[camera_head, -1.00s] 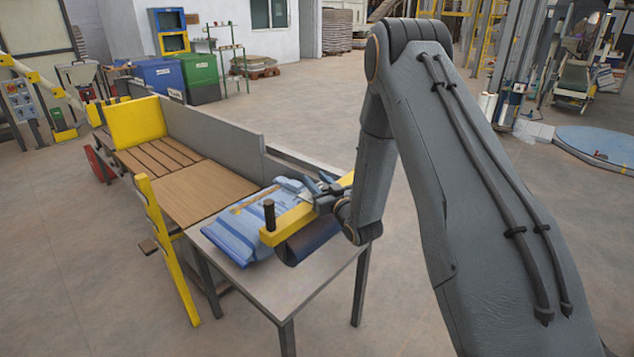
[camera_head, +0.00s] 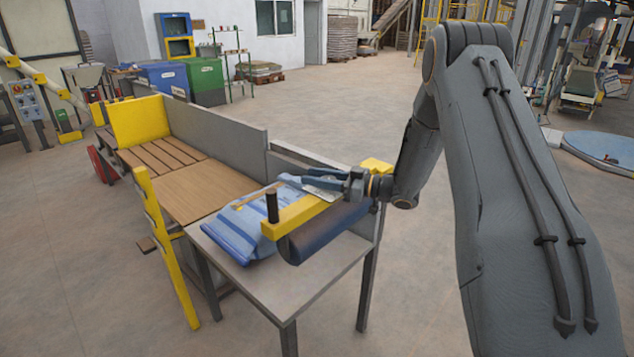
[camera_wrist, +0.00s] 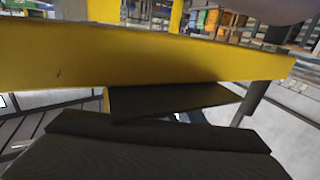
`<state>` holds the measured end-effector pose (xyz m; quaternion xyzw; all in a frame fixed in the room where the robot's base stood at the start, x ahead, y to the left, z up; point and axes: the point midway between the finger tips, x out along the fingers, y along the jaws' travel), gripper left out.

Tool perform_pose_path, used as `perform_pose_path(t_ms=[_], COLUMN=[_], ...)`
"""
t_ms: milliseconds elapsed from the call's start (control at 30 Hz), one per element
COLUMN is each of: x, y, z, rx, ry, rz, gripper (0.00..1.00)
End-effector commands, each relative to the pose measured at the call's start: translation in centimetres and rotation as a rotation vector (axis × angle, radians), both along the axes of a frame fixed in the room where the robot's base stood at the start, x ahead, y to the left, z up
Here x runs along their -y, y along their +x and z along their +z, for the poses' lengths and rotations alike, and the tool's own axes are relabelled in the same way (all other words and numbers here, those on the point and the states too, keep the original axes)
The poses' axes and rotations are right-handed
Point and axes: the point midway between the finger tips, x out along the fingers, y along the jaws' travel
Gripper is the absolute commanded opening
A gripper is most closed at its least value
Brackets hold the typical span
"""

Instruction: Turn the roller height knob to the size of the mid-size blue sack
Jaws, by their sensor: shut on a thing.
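A yellow beam (camera_head: 306,215) with a dark upright post (camera_head: 272,206) at its near left end spans the grey table over a dark blue roller (camera_head: 328,232). My gripper (camera_head: 300,180) is shut beside and just above the beam, its fingers pointing left. What lies between its fingers is hidden. In the wrist view, the yellow beam (camera_wrist: 150,56) crosses close in front, with dark parts below it and a dark post (camera_wrist: 252,97) at the right. Blue sacks (camera_head: 240,235) lie on the table under and left of the beam. I cannot make out their sizes or a size scale.
The table (camera_head: 290,290) has a bare front edge. A wooden conveyor (camera_head: 210,185) with a grey side wall (camera_head: 220,130) and a yellow end plate (camera_head: 140,121) runs back left. A yellow upright (camera_head: 168,250) stands left of the table.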

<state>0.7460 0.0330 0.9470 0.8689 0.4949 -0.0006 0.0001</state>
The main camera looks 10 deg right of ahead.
Motion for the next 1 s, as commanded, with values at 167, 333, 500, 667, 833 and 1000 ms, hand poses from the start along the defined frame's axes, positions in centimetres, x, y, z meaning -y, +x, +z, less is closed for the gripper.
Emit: perform_pose_path(t_ms=[167, 333, 500, 667, 833, 1000], x=[-0.17, -0.31, -0.39, -0.42, -0.44, -0.44], y=[-0.27, -0.56, -0.77, -0.87, -0.89, -0.89], z=[-0.18, -0.11, -0.02, 0.01, 0.04, 0.05], rx=[0.003, 0.002, 0.002, 0.0, 0.0, 0.0], ry=[-0.001, 0.0, 0.001, 0.001, 0.001, 0.001], rz=[0.115, 0.19, 0.232, 0.247, 0.249, 0.249], gripper=[0.12, 0.12, 0.12, 0.12, 0.12, 0.12])
